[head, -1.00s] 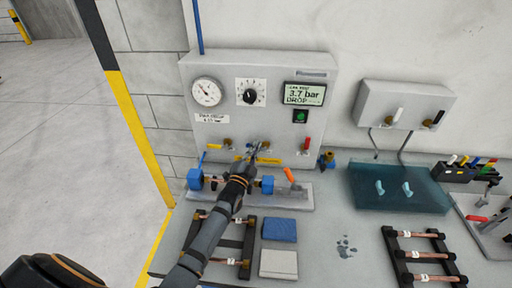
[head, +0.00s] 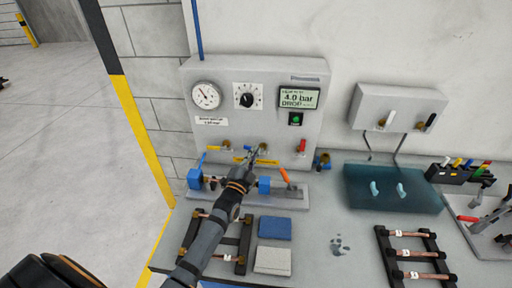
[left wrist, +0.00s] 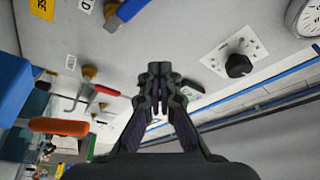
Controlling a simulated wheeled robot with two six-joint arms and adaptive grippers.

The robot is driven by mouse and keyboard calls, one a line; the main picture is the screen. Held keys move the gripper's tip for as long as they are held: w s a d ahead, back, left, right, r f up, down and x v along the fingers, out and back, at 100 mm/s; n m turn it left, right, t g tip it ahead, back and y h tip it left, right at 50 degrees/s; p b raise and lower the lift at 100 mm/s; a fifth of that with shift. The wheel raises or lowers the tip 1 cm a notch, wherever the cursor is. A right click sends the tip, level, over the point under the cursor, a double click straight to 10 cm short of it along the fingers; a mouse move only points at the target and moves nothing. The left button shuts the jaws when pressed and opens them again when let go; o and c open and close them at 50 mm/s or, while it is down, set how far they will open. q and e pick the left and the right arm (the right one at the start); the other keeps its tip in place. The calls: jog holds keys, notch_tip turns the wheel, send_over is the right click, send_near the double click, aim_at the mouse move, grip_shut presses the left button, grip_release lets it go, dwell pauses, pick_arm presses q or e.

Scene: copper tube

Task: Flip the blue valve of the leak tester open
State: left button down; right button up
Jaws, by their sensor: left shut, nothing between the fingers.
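The leak tester (head: 265,115) is a grey panel with a gauge, a black knob and a display that reads about 4.0 bar DROP. Low on its left is the blue valve lever (head: 213,148) at a brass fitting (head: 227,146). In the left wrist view a blue lever (left wrist: 130,9) lies near the top edge, apart from my fingers. My left gripper (head: 250,157) is in front of the panel's lower middle, right of the blue valve. In the left wrist view its fingers (left wrist: 158,72) are shut and empty. My right gripper is out of view.
A red valve handle (head: 302,146) is at the panel's lower right. Below the panel, a fixture with blue blocks (head: 194,179) and an orange-handled clamp (head: 285,176) lies under my left arm. A rack with copper tubes (head: 408,252) stands at right.

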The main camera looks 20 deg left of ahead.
pick_arm(q)
jog(key=v, duration=0.2)
jog(key=f+v, duration=0.1)
jog(key=v, duration=0.2)
jog(key=shift+w+b, duration=0.15)
jog(key=shift+b, duration=0.25)
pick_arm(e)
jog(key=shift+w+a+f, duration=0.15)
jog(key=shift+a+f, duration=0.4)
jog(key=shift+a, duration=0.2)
pick_arm(q)
jog(key=shift+d, duration=0.1)
